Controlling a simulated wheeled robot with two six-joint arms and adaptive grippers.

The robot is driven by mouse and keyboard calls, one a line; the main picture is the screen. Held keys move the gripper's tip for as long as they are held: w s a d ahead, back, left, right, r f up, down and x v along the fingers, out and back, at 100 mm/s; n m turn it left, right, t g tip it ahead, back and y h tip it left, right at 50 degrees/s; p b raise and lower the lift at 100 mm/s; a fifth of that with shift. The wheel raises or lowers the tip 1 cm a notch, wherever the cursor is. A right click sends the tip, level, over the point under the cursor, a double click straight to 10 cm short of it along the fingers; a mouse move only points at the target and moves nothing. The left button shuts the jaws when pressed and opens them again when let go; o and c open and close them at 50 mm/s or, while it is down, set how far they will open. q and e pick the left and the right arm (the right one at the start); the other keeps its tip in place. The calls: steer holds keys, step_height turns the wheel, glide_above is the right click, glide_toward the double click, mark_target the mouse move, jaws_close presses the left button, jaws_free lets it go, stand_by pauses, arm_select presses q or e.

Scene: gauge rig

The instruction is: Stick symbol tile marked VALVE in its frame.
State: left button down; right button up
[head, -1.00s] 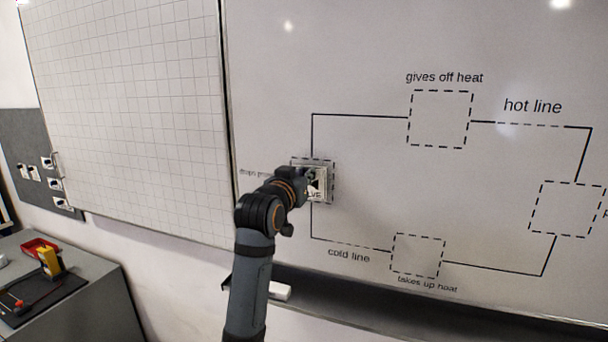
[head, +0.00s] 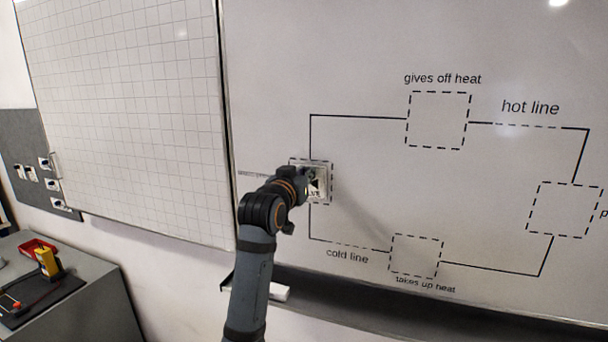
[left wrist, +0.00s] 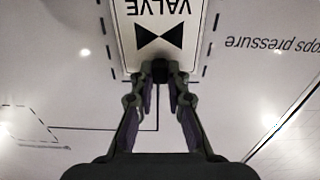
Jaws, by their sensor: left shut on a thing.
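The VALVE tile (head: 318,187) is a white plate with a black bow-tie symbol. It lies within the left dashed frame (head: 332,180) on the whiteboard, partly hidden by my gripper in the head view. In the left wrist view the tile (left wrist: 128,45) appears upside down, with dashed lines of the frame on both sides. My left gripper (head: 309,178) is shut on the tile; its fingers (left wrist: 160,72) meet at the tile's near edge in the left wrist view. Whether the tile touches the board is hard to tell. My right gripper is not in view.
Empty dashed frames stand at "gives off heat" (head: 438,119), "takes up heat" (head: 416,256) and the far right (head: 563,209). A gridded panel (head: 130,110) is at left, with tiles on a grey board (head: 45,165). A tray with a white eraser (head: 279,292) runs below.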

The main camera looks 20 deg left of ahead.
arm_select(q)
steer(key=c, duration=1.3)
jaws_free()
steer(key=shift+s, duration=0.1)
steer(key=shift+o, duration=0.5)
steer(key=o, duration=0.5)
steer(key=s, duration=0.9)
steer(key=shift+a, duration=0.15)
